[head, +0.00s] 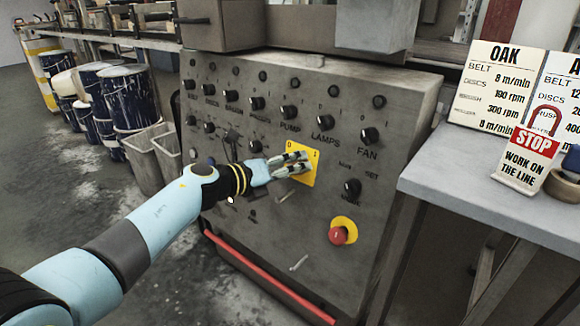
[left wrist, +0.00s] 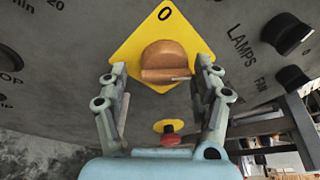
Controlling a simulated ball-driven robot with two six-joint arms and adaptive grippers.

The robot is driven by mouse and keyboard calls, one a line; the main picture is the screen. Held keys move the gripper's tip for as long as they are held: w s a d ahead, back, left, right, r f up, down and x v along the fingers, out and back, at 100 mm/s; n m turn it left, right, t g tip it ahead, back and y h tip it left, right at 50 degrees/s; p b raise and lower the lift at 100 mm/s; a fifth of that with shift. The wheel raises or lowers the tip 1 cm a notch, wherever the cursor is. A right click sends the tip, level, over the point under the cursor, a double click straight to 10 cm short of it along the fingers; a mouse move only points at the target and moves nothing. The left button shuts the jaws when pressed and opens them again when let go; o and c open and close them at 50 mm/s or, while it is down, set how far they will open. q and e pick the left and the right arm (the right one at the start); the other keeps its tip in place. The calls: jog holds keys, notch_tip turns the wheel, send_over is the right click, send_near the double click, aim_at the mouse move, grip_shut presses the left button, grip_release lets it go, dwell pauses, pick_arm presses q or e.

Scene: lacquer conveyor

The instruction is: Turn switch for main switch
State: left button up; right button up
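The main switch is an orange-brown knob (left wrist: 167,62) on a yellow diamond plate (left wrist: 140,48) marked 0. In the head view the plate (head: 314,160) sits on the grey control panel (head: 290,240), and my gripper hides most of the knob. My left gripper (head: 302,163) reaches the plate from the left. In the left wrist view the fingers of this gripper (left wrist: 160,68) are open, one on each side of the knob, with a gap visible on both sides. I cannot tell how deep the tips reach. My right gripper is not in view.
A red stop button (head: 338,235) on a yellow disc sits below right of the plate. Black knobs, such as LAMPS (head: 326,122) and FAN (head: 369,135), surround it. A grey table (head: 480,190) with signs stands to the right. Paint drums (head: 128,98) and grey bins stand left.

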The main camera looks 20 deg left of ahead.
pick_arm(q)
jog(key=v, duration=1.2)
jog(key=shift+r, duration=0.2)
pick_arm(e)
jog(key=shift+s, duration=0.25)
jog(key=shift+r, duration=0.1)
